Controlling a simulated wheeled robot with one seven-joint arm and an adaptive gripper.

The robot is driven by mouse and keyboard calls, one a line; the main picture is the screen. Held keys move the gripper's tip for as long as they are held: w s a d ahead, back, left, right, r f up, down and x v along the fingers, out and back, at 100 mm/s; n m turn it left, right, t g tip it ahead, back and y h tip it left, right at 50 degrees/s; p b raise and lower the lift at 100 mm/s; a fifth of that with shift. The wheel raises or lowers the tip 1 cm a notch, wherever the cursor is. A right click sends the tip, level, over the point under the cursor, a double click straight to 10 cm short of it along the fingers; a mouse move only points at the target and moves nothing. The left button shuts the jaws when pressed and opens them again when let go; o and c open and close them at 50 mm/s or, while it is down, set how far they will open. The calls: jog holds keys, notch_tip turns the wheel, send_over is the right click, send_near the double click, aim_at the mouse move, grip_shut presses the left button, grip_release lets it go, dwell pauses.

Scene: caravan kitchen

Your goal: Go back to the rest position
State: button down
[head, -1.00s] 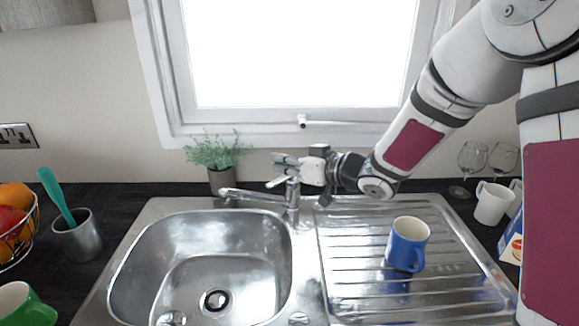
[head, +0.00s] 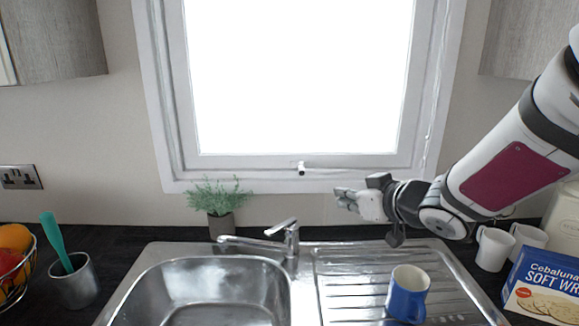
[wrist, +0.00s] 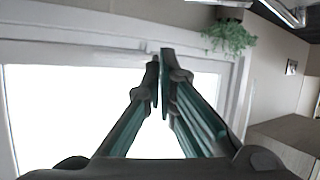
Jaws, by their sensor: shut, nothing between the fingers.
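My gripper (head: 340,195) is in front of the wall just below the window, above the back of the sink's drainer. It points to the left in the head view. In the wrist view its two fingers (wrist: 158,62) meet at the tips, with nothing between them. My arm comes in from the right side of the head view.
A blue mug (head: 408,295) stands on the drainer, below and right of my gripper. The tap (head: 290,240) and a potted plant (head: 220,222) are to the left. White mugs (head: 493,248) and a wrap box (head: 545,285) stand at right. The steel basin (head: 215,290) looks empty.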

jog(key=s+d+r+m+g+h, duration=0.25)
jog(key=s+d+m+h, duration=0.25)
jog(key=s+d+h, duration=0.6)
jog(key=s+a+f+g+y, duration=0.1)
jog(key=s+a+g+y, duration=0.1)
jog(key=s, duration=0.8)
jog(key=s+a+f+m+g+y, duration=0.1)
jog(key=s+a+g+y, duration=0.1)
jog(key=s, duration=0.8)
jog(key=shift+s+a+f+g+y, duration=0.2)
jog(key=shift+s+g+y, duration=0.05)
jog(key=shift+g+y, duration=0.35)
